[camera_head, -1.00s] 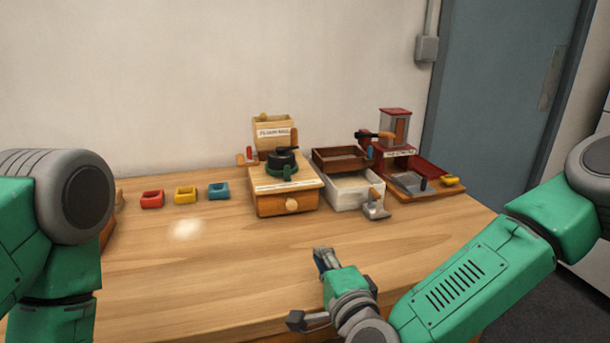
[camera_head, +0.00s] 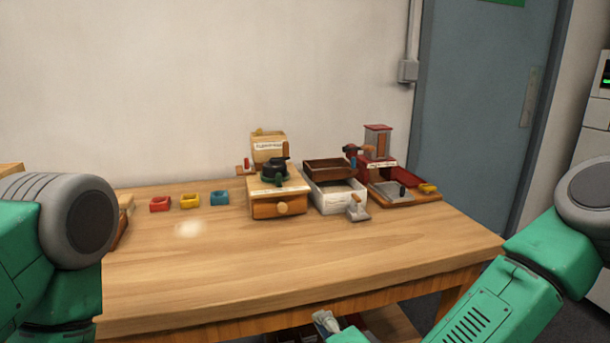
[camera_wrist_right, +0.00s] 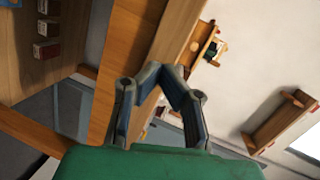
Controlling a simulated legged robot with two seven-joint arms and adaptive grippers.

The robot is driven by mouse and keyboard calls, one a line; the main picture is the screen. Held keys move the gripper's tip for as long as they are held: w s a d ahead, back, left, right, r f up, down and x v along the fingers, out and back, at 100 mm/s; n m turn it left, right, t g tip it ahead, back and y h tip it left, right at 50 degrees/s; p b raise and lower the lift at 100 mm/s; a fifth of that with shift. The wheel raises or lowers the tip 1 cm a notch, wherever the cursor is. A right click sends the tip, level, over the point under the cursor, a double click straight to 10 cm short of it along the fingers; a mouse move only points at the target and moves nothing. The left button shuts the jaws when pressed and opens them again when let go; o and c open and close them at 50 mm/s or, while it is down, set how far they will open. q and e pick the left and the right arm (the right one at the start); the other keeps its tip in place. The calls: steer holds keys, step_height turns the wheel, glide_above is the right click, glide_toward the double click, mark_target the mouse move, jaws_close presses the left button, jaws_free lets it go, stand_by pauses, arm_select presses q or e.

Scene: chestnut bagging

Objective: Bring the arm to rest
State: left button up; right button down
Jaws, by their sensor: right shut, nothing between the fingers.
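My right gripper (camera_head: 325,322) is at the bottom edge of the head view, in front of the table's front edge and mostly cut off. The right wrist view shows its two fingers (camera_wrist_right: 166,72) drawn together at the tips with nothing held. My right arm (camera_head: 500,305) comes in from the right. My left arm (camera_head: 50,245) is at the left edge, and its gripper is outside the view.
The wooden table (camera_head: 300,265) has a clear front half. A shelf lies below the tabletop.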

steer(key=s+d+f+n+g+h, duration=0.1)
steer(key=s+d+f+n+g, duration=0.3)
steer(key=s+f, duration=0.45)
steer(key=s+d+f+n+g+h, duration=0.1)
steer(key=s+d+f+n+g, duration=0.35)
steer(key=s+f, duration=0.35)
steer(key=s+d+f+n+g+h, duration=0.2)
steer(key=s+d, duration=0.4)
steer(key=d, duration=0.2)
steer(key=s+d+f+n+g+h, duration=0.1)
steer(key=s+d+f+g+h, duration=0.1)
steer(key=s+d, duration=0.5)
steer(key=shift+d+f+n+g, duration=0.35)
steer(key=shift+d+f+g, duration=0.2)
steer(key=shift+d, duration=0.2)
